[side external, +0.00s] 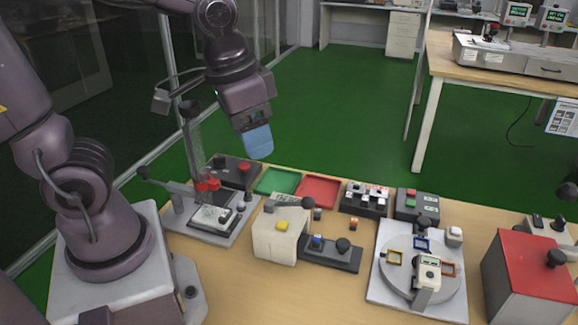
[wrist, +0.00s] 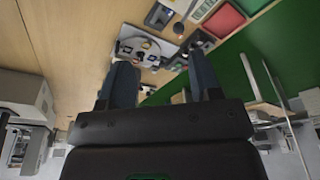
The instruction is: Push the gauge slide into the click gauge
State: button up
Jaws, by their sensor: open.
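The click gauge appears to be the cream block (side external: 279,236) near the middle of the bench, with a yellow button and a black-knobbed lever on top. The gauge slide appears to be the part with a black knob (side external: 343,245) on the dark track (side external: 330,259) at the block's right. A small blue piece (side external: 318,241) sits on the track between knob and block. My gripper (side external: 259,145) hangs high above the back of the bench, apart from both. In the wrist view my gripper (wrist: 161,70) is open, with nothing between its fingers.
Green (side external: 278,181) and red (side external: 319,190) trays lie behind the block. A press-like fixture (side external: 212,216) stands left. A round turntable (side external: 420,268) and a red-topped box (side external: 535,266) stand right. Switch boxes line the back edge. Bare wood lies in front of the track.

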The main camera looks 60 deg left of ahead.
jog(key=g, duration=0.7)
send_near(343, 242)
jog(key=shift+n, duration=0.3)
jog(key=x, duration=0.9)
